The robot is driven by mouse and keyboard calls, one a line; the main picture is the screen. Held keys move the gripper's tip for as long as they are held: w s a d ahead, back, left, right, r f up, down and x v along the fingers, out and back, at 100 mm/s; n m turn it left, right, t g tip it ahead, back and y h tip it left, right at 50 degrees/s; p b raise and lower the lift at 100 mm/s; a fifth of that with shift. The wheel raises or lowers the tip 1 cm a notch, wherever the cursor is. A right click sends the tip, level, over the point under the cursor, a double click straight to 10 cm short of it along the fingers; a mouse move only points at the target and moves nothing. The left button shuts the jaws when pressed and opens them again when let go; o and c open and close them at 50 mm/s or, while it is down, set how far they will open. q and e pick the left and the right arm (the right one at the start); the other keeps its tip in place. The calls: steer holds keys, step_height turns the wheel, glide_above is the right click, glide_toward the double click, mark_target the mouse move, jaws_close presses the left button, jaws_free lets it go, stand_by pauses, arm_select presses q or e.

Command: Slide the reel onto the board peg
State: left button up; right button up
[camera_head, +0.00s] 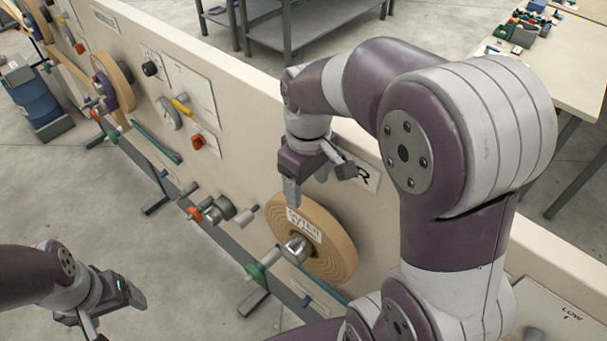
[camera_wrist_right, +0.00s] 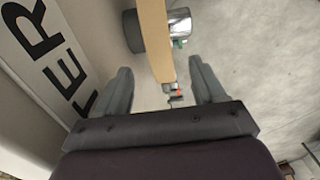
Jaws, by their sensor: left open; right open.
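The tan reel (camera_head: 336,245) with a printed label stands upright, its face away from the board (camera_head: 237,110). A shiny metal cylinder (camera_head: 297,250) sticks out of its middle. In the right wrist view the reel (camera_wrist_right: 153,35) is edge-on, with a dark cylinder (camera_wrist_right: 130,32) on its board side and the shiny cylinder (camera_wrist_right: 180,25) on the other. My right gripper (camera_head: 318,183) is open above the reel's upper rim; the rim shows between and beyond its fingers (camera_wrist_right: 162,85), with no visible contact. My left gripper (camera_head: 115,310) is open and empty at lower left, away from the board.
Another tan reel with a purple hub (camera_head: 122,92) is on the board at upper left. Knobs, a yellow handle (camera_head: 181,107) and a green-collared fitting (camera_head: 256,272) project from the board. A workbench (camera_head: 575,60) and grey shelving (camera_head: 300,22) stand behind. The floor at left is mostly clear.

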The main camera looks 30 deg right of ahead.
mark_target(307, 206)
step_height(307, 206, down, 8)
steer(key=shift+w+f+p, duration=0.15)
steer(key=shift+f+p, duration=0.05)
steer(key=shift+p, duration=0.8)
arm_select(q)
steer(key=shift+w+r, duration=0.1)
arm_select(e)
steer(key=shift+f, duration=0.4)
jaws_close()
steer(key=c, duration=1)
jaws_free()
jaws_close()
steer(key=shift+w+d+r, duration=0.1)
steer(key=shift+d, duration=0.05)
